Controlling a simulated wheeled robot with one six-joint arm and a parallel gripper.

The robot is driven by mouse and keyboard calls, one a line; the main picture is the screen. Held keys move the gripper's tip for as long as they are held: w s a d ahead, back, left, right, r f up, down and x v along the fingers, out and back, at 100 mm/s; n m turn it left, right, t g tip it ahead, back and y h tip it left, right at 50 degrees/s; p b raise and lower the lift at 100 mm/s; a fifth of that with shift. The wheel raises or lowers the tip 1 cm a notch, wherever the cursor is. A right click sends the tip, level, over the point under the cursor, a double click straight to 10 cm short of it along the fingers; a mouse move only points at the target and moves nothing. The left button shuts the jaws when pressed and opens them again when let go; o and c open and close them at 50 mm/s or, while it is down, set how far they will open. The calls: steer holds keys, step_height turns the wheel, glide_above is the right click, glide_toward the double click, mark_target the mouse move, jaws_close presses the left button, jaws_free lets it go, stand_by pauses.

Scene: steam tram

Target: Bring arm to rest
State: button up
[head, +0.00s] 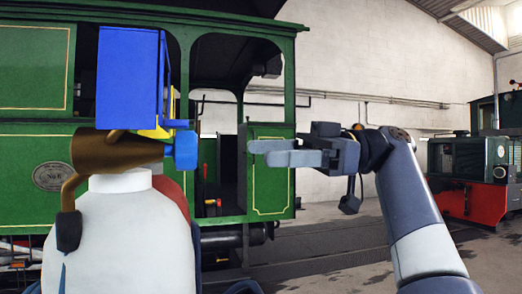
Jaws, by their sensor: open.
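My gripper (262,152) is at the centre of the head view, held level and pointing left. Its two grey fingers stand slightly apart with nothing visible between them. My arm rises from the lower right and bends at the wrist toward the left. The gripper appears in front of the green tram's end panel; I cannot tell the distance between them. A dark part hangs below the wrist on a thin cable.
Close at left are a white rounded body (120,240), a brown cone-shaped part (115,152) and a blue box (128,75). Behind stands the green steam tram (35,100). A green and red locomotive (470,170) is far right. Floor (325,240) between looks clear.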

mark_target(196, 150)
steer(key=x, duration=1.1)
steer(key=shift+b, duration=0.35)
steer(key=shift+w+d, duration=0.1)
steer(key=v, duration=1.1)
steer(key=shift+m, duration=0.3)
steer(key=x, duration=1.1)
steer(key=shift+r+p, duration=0.2)
steer(key=shift+p, duration=0.15)
steer(key=m+p, duration=0.2)
steer(key=m, duration=0.3)
steer(key=shift+f+m, duration=0.1)
steer(key=shift+m, duration=0.2)
